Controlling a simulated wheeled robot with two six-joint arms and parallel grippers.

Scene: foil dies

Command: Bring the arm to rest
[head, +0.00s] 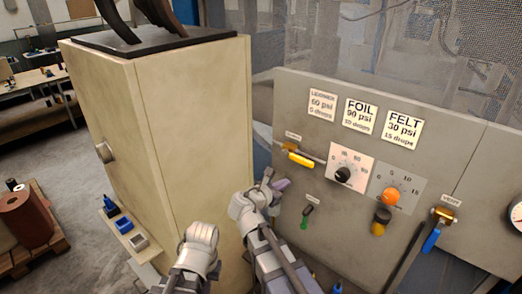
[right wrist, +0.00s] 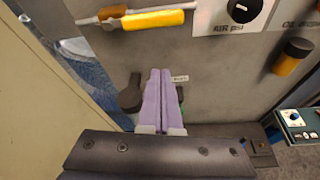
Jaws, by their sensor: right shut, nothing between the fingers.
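My right gripper (head: 277,186) is in front of the left part of the grey control panel (head: 300,100), below the yellow-handled lever (head: 300,158) and left of the green-handled lever (head: 306,215). In the right wrist view its lilac fingers (right wrist: 162,100) are together, with nothing between them. They partly hide the green handle behind them; I cannot tell the exact gap to the panel. Another pale arm link of mine (head: 195,255) shows at the lower middle of the head view, with no fingers visible on it.
The panel carries a black dial (head: 343,174), an orange knob (head: 390,196), a yellow-and-black knob (head: 380,221) and a blue-handled valve (head: 433,238). A tall beige cabinet (head: 195,110) stands close on the left, with a small shelf (head: 125,227) on its side.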

